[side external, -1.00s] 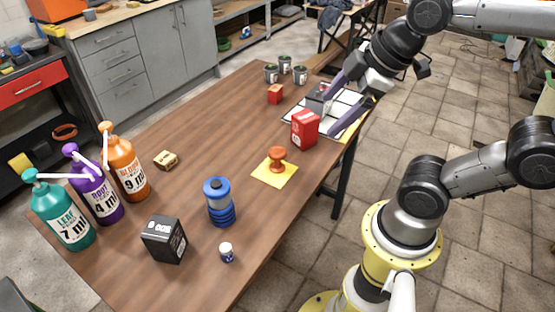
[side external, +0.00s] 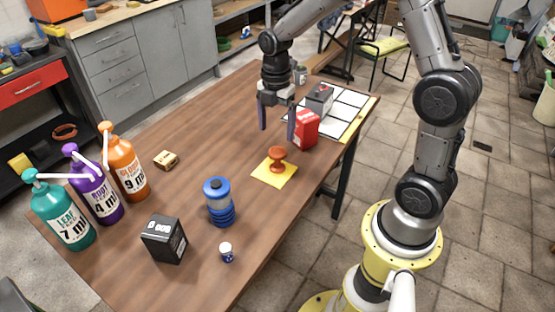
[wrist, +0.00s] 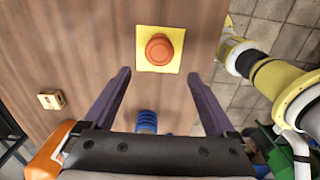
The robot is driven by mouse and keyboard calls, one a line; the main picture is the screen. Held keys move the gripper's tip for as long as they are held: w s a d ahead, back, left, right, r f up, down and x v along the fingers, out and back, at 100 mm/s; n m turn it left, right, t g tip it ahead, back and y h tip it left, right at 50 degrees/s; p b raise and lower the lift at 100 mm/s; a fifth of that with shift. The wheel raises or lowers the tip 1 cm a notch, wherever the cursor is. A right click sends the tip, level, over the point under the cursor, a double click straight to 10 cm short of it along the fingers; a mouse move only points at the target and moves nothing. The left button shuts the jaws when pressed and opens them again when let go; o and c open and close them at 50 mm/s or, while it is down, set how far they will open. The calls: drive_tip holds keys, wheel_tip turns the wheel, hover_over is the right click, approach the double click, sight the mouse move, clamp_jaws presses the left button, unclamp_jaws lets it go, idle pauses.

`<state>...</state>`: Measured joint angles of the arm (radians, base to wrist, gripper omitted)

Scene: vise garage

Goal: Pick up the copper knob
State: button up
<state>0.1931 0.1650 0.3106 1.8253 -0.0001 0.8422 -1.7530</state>
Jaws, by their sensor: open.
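The copper knob (side external: 277,157), orange-red with a round top, stands upright on a yellow square (side external: 264,176) on the wooden table. In the wrist view the knob (wrist: 159,50) is seen from above, on the yellow square (wrist: 144,62), just beyond my fingertips and centred between them. My gripper (side external: 276,131) points down above the table, with its purple fingers apart and nothing between them. In the side view it hangs above and behind the knob, not touching it. The open fingers also show in the wrist view (wrist: 159,76).
A red canister (side external: 305,128) stands close behind the knob to the right. A grey box (side external: 319,98) stands on a white gridded board (side external: 350,98). A blue ringed bottle (side external: 218,203), black box (side external: 164,239) and small jar (side external: 226,252) stand nearer. Three pump bottles line the left.

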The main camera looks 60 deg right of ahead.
sight(278, 151)
wheel_tip(278, 151, down, 7)
drive_tip(key=shift+f, duration=0.15)
drive_tip(key=f, duration=0.2)
drive_tip(key=d+f, duration=0.1)
drive_tip(key=f, duration=0.1)
drive_tip(key=shift+f, duration=0.6)
drive_tip(key=shift+c, duration=0.3)
drive_tip(key=shift+w, duration=0.1)
clamp_jaws()
